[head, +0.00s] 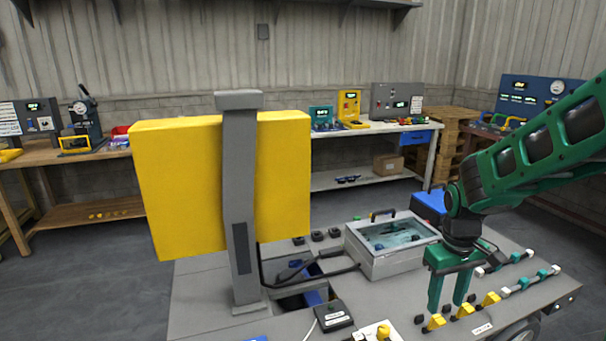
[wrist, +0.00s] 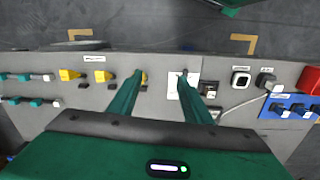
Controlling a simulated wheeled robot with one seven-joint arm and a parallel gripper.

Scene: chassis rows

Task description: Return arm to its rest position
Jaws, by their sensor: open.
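My green arm (head: 545,145) reaches in from the right in the head view, bent down at the wrist. My gripper (head: 448,304) points down over the grey chassis deck (head: 215,312), near a row of yellow connectors (head: 463,311). In the wrist view, my gripper (wrist: 161,75) has its two green fingers spread apart with nothing held between them. A yellow connector (wrist: 144,77) is partly hidden behind the left fingertip. A white label plate (wrist: 172,86) shows between the fingers. I cannot tell the exact height of the fingertips above the deck.
A grey post (head: 239,200) with a large yellow panel (head: 180,180) stands on the deck. A clear-lidded box (head: 393,248) sits behind my gripper. Green-and-white connectors (head: 530,280) lie right of it. A red button (wrist: 309,80) shows at right. Workbenches (head: 335,180) line the wall.

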